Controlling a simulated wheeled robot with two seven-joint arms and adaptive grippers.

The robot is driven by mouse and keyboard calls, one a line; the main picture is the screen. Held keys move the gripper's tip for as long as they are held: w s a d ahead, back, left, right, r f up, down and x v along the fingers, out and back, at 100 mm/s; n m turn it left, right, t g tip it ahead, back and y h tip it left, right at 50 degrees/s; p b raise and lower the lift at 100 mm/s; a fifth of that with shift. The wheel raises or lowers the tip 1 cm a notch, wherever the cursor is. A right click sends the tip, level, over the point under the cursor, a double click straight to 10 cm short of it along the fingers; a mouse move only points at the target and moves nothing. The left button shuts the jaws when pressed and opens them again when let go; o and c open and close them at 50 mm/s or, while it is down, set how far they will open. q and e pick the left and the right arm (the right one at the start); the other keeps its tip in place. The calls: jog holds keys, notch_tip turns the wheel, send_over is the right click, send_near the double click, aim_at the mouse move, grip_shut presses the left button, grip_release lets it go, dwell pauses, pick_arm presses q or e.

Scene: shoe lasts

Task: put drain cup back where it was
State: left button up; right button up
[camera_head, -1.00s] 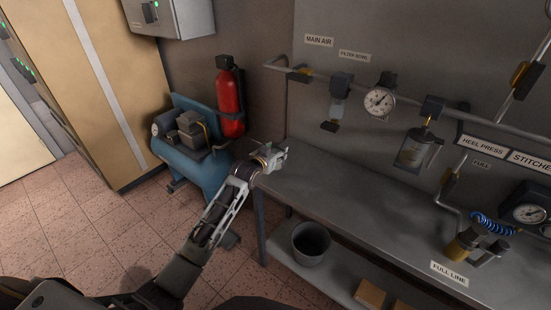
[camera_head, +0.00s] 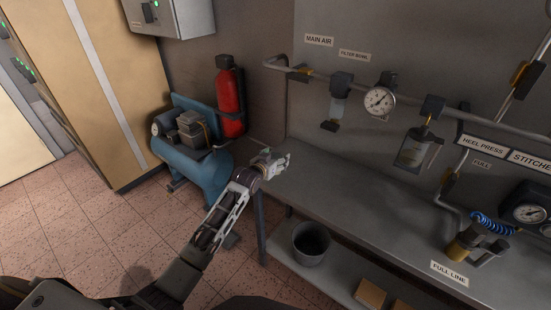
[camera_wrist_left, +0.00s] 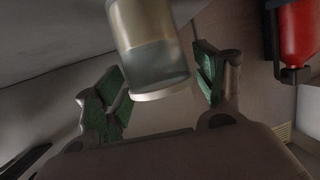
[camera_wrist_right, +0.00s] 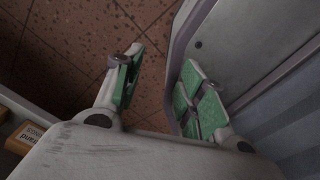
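A dark grey, open-topped cup (camera_head: 311,243) stands upright on the lower shelf under the bench; it looks like the drain cup. My left gripper (camera_head: 276,162) is open, above and left of this cup, by the bench's left end. In the left wrist view a clear cylinder with liquid (camera_wrist_left: 150,55) shows between the spread fingers, with no clear contact; I cannot tell how far beyond them it is. My right gripper (camera_wrist_right: 158,72) is open and empty, over tiled floor and beside a grey panel.
The bench top (camera_head: 355,205) is mostly clear. Boxes (camera_head: 370,294) sit on the lower shelf right of the cup. A gauge (camera_head: 379,101) and a second bowl (camera_head: 413,150) hang on the pipe.

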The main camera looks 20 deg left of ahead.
aim_at(278, 155)
pick_arm(q)
jog(key=shift+r, duration=0.15)
jog(key=shift+s+a+r, duration=0.15)
jog(key=shift+s, duration=0.55)
jog(key=shift+s+a+r, duration=0.1)
jog(key=shift+s+r, duration=0.15)
jog(key=shift+s, duration=0.45)
jog(key=shift+v, duration=1.6)
jog(key=v, duration=0.5)
jog(key=shift+s+r, duration=0.15)
jog(key=shift+s, duration=0.25)
pick_arm(e)
jog(key=shift+w+a, duration=0.1)
jog(key=shift+w, duration=0.4)
